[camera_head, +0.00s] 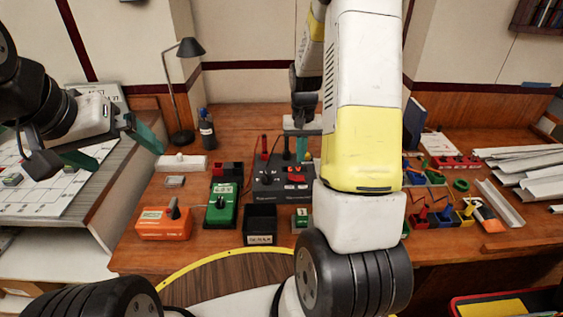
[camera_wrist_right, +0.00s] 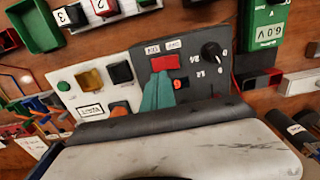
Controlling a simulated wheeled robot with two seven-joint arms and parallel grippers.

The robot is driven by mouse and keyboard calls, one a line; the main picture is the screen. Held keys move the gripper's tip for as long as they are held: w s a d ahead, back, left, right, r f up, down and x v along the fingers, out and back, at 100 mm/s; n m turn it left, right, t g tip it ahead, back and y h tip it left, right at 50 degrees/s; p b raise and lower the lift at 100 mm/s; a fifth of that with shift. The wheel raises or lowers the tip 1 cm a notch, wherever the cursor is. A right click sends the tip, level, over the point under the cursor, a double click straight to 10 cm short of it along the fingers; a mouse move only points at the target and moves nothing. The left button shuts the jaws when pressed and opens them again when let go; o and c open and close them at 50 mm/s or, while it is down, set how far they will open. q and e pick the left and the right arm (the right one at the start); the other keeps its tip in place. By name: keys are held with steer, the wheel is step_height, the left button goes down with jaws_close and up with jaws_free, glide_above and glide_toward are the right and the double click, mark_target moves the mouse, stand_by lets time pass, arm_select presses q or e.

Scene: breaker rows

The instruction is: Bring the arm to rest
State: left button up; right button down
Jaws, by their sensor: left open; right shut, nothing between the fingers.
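My right arm (camera_head: 365,110) reaches up and over the middle of the desk in the head view. My right gripper (camera_head: 301,146) is partly hidden behind this arm, above the back of a dark grey switch box (camera_head: 270,186). In the right wrist view its teal fingers (camera_wrist_right: 157,94) are together and empty, in front of the dark panel (camera_wrist_right: 196,82) with a red rocker and a black knob. Whether they touch the panel I cannot tell. My left gripper (camera_head: 112,146) is open and empty at the left, above the side counter.
The wooden desk (camera_head: 130,255) holds an orange meter (camera_head: 163,223), a green meter (camera_head: 222,205), a black bin (camera_head: 260,224), a lamp (camera_head: 183,90) and a bottle (camera_head: 207,130). Metal channels (camera_head: 525,165) lie at the right. Free room is mainly along the desk's left front.

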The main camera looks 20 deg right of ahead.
steer(key=shift+r, duration=0.25)
